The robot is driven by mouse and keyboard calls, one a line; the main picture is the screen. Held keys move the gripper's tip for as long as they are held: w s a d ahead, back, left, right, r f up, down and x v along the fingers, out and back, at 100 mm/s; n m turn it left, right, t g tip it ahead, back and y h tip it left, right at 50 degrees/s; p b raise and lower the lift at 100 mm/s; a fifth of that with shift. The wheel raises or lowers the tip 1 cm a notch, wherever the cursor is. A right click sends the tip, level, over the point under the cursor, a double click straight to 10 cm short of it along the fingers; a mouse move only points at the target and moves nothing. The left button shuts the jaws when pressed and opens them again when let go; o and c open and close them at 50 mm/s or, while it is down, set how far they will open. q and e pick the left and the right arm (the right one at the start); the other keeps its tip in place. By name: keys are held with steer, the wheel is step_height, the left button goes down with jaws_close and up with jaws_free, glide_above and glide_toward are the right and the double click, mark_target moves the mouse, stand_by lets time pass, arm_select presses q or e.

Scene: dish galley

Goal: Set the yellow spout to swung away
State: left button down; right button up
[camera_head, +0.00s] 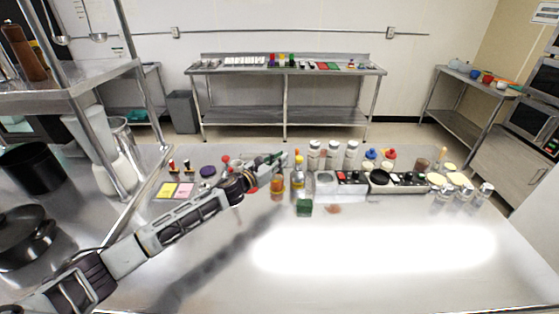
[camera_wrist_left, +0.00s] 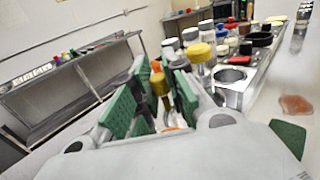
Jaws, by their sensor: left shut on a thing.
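My left gripper (camera_head: 268,162) reaches in from the left over the near steel counter, beside the row of bottles. In the left wrist view its green-padded fingers (camera_wrist_left: 158,80) stand either side of a yellow piece, which I take to be the yellow spout (camera_wrist_left: 160,87), and are shut on it. An orange tip shows just above the spout. The spout's lower part and base are hidden by the gripper. In the head view the fingers hide the spout, so its swing direction cannot be told. My right gripper is not in view.
An orange bottle (camera_head: 277,188) and a yellow bottle (camera_head: 299,182) stand close by the gripper. White-lidded jars (camera_head: 332,154) and a condiment holder (camera_head: 350,190) stand to the right. The counter's front is clear.

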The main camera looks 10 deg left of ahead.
arm_select(q)
steer(key=shift+s+d, duration=0.1)
steer(key=shift+s, duration=0.05)
steer(key=s+d+n+y+p, duration=0.3)
steer(key=s+d+n+y, duration=0.2)
steer(key=n+y, duration=0.7)
steer(key=shift+y, duration=3.2)
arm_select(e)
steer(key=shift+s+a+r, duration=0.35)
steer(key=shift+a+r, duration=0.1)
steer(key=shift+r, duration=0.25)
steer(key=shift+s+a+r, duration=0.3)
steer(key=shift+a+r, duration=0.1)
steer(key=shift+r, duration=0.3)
arm_select(q)
steer(key=shift+d+n, duration=0.15)
steer(key=shift+n, duration=0.15)
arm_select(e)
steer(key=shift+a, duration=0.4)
